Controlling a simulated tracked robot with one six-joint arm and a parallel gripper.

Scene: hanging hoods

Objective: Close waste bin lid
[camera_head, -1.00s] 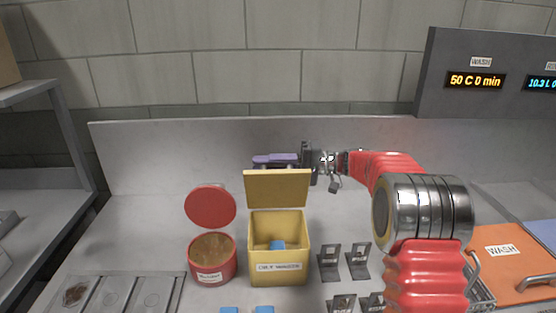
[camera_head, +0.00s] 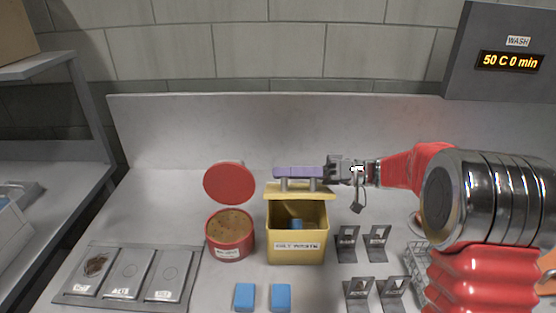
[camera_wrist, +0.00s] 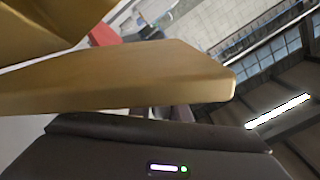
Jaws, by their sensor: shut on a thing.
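The yellow waste bin (camera_head: 297,251) stands upright on the counter, with a label on its front and blue pieces (camera_head: 297,224) inside. Its yellow lid (camera_head: 272,191) is hinged at the back and tilted forward, the bin's mouth still showing below it. A purple bar on two grey posts, seemingly the lid handle (camera_head: 298,172), sits on its outer side. My gripper (camera_head: 332,171) reaches in from the right and is shut on the handle's right end. The wrist view shows a yellow slab, likely the lid (camera_wrist: 130,78), close up; the fingertips are hidden there.
A red tub (camera_head: 231,246) with its red lid (camera_head: 229,183) raised stands close on the left. Blue blocks (camera_head: 262,297) lie in front. Grey stands (camera_head: 362,244) are to the right, and a tray of labelled plates (camera_head: 127,274) is at the left.

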